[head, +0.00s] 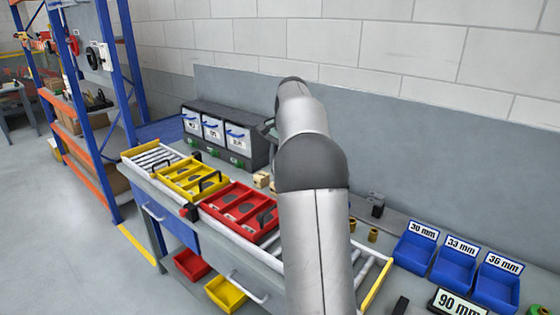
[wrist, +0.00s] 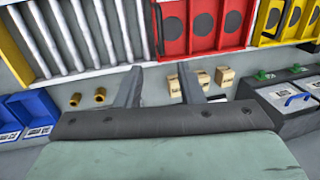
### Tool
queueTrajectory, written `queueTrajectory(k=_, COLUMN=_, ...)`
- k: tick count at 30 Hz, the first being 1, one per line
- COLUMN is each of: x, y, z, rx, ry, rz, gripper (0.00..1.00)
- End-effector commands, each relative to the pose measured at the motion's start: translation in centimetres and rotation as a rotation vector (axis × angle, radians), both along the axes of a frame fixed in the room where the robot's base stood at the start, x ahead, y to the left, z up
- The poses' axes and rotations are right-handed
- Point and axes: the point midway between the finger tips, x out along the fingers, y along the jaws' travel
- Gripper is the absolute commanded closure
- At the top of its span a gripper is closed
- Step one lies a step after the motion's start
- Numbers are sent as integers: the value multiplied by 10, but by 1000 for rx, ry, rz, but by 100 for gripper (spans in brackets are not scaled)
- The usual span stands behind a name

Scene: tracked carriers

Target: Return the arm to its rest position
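My gripper (wrist: 158,82) shows in the wrist view with its two grey fingers spread apart and nothing between them. It is above the bench, with the roller track (wrist: 85,40) beyond the fingertips. In the head view my grey arm rises through the middle of the picture and bends over the bench. Most of the gripper is hidden behind the arm there. Small wooden blocks (wrist: 202,78) appear near the right finger in the wrist view, apart from it as far as I can tell.
A yellow carrier (head: 165,185) and a red carrier (head: 222,213) sit on the roller track. A dark unit with white-fronted boxes (head: 228,160) stands behind. Blue bins (head: 452,268) are at the right. Two brass cylinders (wrist: 100,95) stand on the bench. A blue-orange shelf (head: 108,90) is left.

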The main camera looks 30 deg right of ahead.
Motion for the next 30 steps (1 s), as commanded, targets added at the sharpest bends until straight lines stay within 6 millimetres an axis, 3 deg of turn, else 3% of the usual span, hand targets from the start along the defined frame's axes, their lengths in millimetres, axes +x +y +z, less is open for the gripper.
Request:
queueTrajectory(k=14, x=0, y=0, z=0, rx=0, ry=0, rz=0, gripper=66)
queueTrajectory(k=17, x=-3, y=9, z=1, rx=-1, ry=2, rz=21, gripper=66)
queueTrajectory(k=20, x=-15, y=38, z=4, rx=-9, ry=4, rz=100, gripper=66)
queueTrajectory(k=23, x=-43, y=88, z=3, rx=-28, ry=11, rz=250, gripper=66)
queueTrajectory(k=26, x=-85, y=146, z=-7, rx=-56, ry=18, rz=441, gripper=66)
queueTrajectory(k=30, x=-161, y=215, z=-34, rx=-104, ry=32, rz=724, gripper=66)
